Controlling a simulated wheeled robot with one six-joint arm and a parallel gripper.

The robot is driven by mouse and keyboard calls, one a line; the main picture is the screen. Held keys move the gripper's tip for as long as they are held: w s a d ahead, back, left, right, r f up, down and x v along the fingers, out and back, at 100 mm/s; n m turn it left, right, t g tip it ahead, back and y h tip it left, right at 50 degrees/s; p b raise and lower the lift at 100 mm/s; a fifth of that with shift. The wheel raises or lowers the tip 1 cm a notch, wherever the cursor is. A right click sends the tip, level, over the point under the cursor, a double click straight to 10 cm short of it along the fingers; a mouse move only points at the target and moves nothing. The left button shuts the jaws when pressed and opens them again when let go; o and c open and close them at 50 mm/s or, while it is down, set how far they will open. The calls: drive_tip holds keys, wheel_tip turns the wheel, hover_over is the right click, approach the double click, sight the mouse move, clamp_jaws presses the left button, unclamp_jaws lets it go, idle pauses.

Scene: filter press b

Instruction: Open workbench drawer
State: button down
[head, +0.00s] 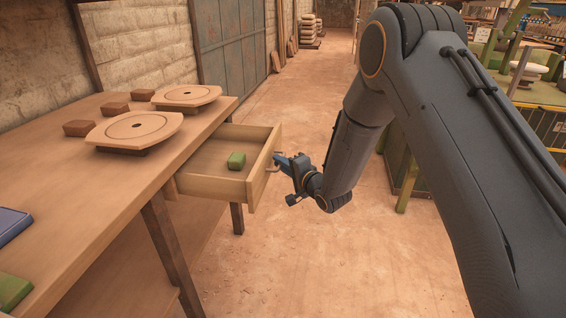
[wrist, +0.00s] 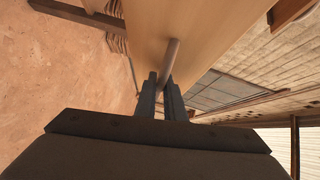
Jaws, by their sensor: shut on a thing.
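The workbench (head: 75,165) is a wooden table along the left of the head view. Its drawer (head: 216,188) is pulled out to the right, with its inside showing. A green block (head: 236,160) lies in the drawer. My gripper (head: 281,163) is at the drawer front, shut on the drawer handle (head: 270,163). In the wrist view the fingers (wrist: 162,98) close around the handle bar (wrist: 171,60), in front of the pale wooden drawer front (wrist: 200,30). The fingertips' exact contact is partly hidden.
Two round-centred plates (head: 134,131) and brown blocks (head: 79,128) sit on the benchtop. A blue item (head: 12,224) and green block (head: 13,291) lie nearer. The floor (head: 290,260) before the drawer is clear. A green-framed bench (head: 545,95) stands at right.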

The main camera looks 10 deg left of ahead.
drive_tip(key=shift+s+f, duration=0.1)
drive_tip(key=c, duration=2.1)
unclamp_jaws()
drive_tip(key=shift+d, duration=0.1)
drive_tip(key=v, duration=0.7)
drive_tip(key=shift+s+d, duration=0.2)
drive_tip(key=shift+s, duration=0.1)
